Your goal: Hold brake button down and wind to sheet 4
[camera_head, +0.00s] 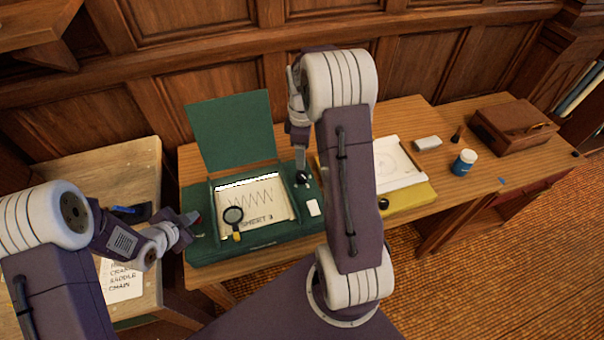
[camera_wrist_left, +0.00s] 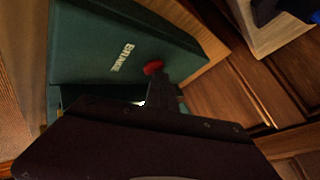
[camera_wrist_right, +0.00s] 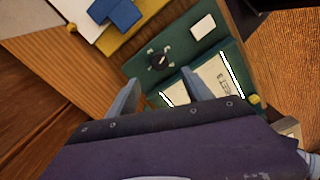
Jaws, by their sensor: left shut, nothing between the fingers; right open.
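The green case (camera_head: 205,252) stands open with its lid raised, and its window shows a paper sheet (camera_head: 262,204) marked SHEET 3. The red brake button (camera_wrist_left: 153,67) is beside the word BRAKE on the case's left part. My left gripper (camera_wrist_left: 158,82) is shut and empty, its fingertips at the button; I cannot tell whether the button is pressed in. In the head view the left gripper (camera_head: 190,222) partly hides the button. A dark winding knob (camera_wrist_right: 160,58) is on the case's right part. My right gripper (camera_wrist_right: 156,88) is open just short of it, not around it.
A magnifying glass (camera_head: 233,217) lies over the sheet window. A white card (camera_head: 313,208) lies on the case's right part. A yellow board (camera_head: 411,199) with paper lies to the right, then an eraser (camera_head: 427,144), a blue jar (camera_head: 464,162) and a brown box (camera_head: 513,128).

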